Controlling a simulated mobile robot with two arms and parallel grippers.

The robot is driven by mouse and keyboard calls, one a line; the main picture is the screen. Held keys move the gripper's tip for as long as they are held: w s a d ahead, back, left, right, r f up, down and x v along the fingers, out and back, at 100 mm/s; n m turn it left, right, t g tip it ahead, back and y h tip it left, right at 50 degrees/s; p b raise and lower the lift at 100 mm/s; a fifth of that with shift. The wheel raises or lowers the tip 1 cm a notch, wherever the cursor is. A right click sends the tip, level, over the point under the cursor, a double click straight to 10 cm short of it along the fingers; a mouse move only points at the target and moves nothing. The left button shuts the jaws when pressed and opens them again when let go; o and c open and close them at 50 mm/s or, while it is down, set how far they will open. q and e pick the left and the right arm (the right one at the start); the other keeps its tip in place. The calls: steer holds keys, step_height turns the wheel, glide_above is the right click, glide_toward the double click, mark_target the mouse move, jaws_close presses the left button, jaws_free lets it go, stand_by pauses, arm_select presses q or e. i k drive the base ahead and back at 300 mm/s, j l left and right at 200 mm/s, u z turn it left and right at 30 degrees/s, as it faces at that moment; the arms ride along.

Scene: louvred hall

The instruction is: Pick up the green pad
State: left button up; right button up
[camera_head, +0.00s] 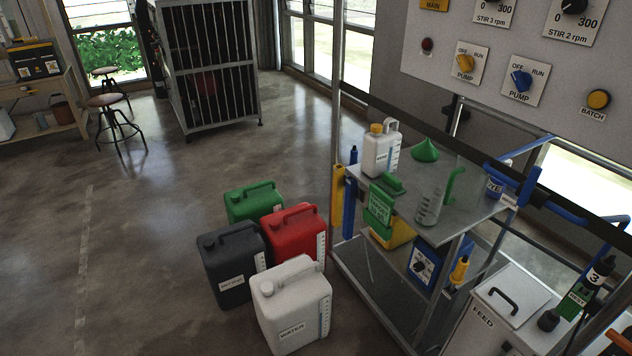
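A small green item (393,184), possibly the green pad, lies at the near left edge of the grey trolley's top (440,205). Its shape is too small to make out surely. Just below it a green labelled holder (379,207) hangs at the trolley's side, above a yellow part (393,234). A green funnel (426,150) stands mouth down farther back on the top. Neither of my grippers shows in the head view.
A white bottle (381,152) and a clear jug (429,207) stand on the trolley. Green, black, red and white jerrycans (291,306) stand on the floor to its left. A white FEED bin (496,312) and control panel (545,60) are at right.

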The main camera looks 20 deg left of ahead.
mark_target(392, 184)
steer(key=u, duration=0.25)
steer(key=z, duration=2.45)
steer(key=u, duration=2.45)
steer(key=i+j+z, duration=0.2)
steer(key=i, duration=0.2)
steer(key=i+j+z, duration=0.25)
steer(key=i, duration=0.15)
